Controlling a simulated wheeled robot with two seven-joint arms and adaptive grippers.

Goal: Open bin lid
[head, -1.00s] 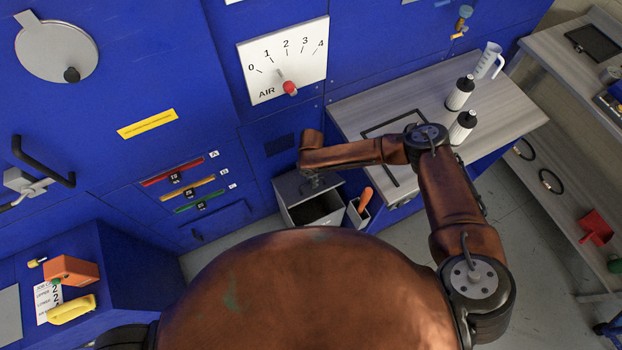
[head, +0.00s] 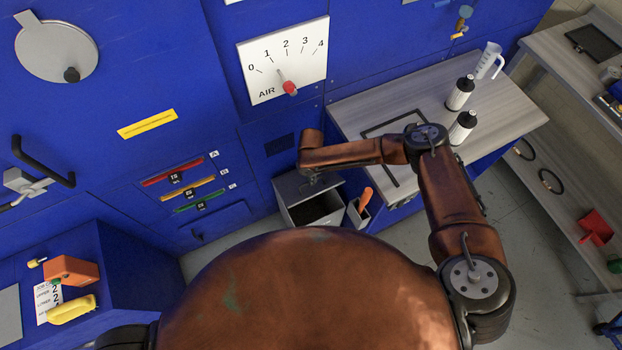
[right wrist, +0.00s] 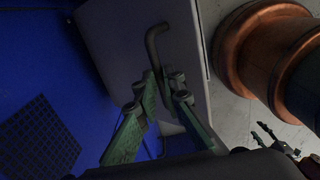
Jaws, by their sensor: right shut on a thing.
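The grey bin (head: 338,217) stands on the floor between the blue machine and the wooden-topped bench. Its dark inside shows from above. The grey lid (head: 287,188) stands raised at the back left of the opening, partly hidden by my right arm. My right gripper (head: 312,179) is at the lid, small and dark in the head view. In the right wrist view, its green fingers (right wrist: 166,92) are shut on the lid's bent grey bar handle (right wrist: 153,45), across the pale lid panel (right wrist: 118,40). My left gripper does not show in the head view.
A small container with an orange-handled tool (head: 364,200) stands right beside the bin. The bench (head: 425,95) holds two black-capped bottles and a jug (head: 488,60). The blue machine front (head: 150,110) bounds the left. Grey floor (head: 395,225) is open at right.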

